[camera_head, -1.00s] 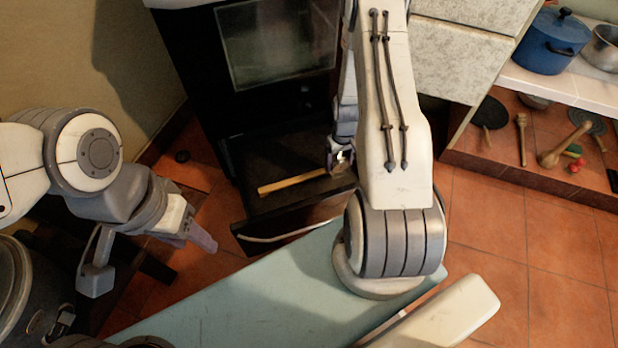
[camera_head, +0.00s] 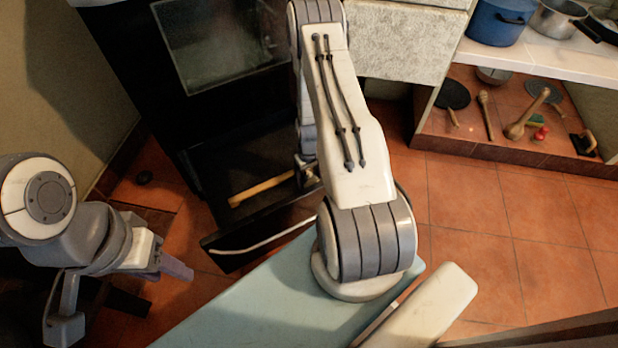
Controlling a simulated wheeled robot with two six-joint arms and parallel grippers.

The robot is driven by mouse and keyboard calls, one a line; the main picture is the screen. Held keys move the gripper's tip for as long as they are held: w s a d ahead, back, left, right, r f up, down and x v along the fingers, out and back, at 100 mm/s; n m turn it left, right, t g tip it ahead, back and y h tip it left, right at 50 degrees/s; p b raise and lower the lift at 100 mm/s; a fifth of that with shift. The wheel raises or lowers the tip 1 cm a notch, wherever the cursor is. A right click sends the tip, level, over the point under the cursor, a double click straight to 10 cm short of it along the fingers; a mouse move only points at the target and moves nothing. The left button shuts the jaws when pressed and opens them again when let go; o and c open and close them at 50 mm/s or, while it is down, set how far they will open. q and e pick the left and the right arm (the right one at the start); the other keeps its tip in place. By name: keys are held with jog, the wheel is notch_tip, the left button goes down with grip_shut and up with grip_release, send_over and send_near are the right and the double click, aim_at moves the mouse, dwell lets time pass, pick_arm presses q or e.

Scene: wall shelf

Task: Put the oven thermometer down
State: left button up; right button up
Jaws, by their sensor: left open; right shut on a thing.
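My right gripper (camera_head: 306,172) reaches down over the open drawer (camera_head: 222,172) at the bottom of the black oven. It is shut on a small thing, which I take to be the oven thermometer. My own arm covers most of it, so its face and its height above the drawer floor cannot be made out. A pale wooden stick (camera_head: 262,190) lies in the drawer, just left of the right gripper. My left gripper (camera_head: 120,292) is open and empty, low at the left, apart from the drawer.
The black oven (camera_head: 130,80) stands behind the drawer. A low shelf (camera_head: 465,140) at the right holds wooden utensils, with a blue pot (camera_head: 497,22) above. The tiled floor (camera_head: 470,215) at the right is clear.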

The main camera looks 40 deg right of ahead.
jog(key=o, duration=1.3)
jog(key=shift+f, duration=0.1)
notch_tip(320, 180, up, 12)
jog(key=p, duration=0.7)
jog(key=shift+r, duration=0.2)
jog(key=a+r+n, duration=0.4)
jog(key=a+r, duration=1.6)
jog(key=a, duration=0.1)
jog(key=s+a+r+n, duration=0.1)
jog(key=s+a+r, duration=0.2)
jog(key=s, duration=0.3)
jog(key=s+a+r+n, duration=0.2)
jog(key=s+a+r, duration=0.1)
jog(key=s, duration=0.3)
jog(key=s+a+r+n+y, duration=0.1)
jog(key=s+a+r+n, duration=0.1)
jog(key=s+a+r, duration=0.2)
jog(key=shift+s+a+r, duration=0.1)
jog(key=shift+s+r, duration=0.2)
jog(key=shift+s, duration=0.35)
jog(key=shift+s+r, duration=0.3)
jog(key=shift+s, duration=0.35)
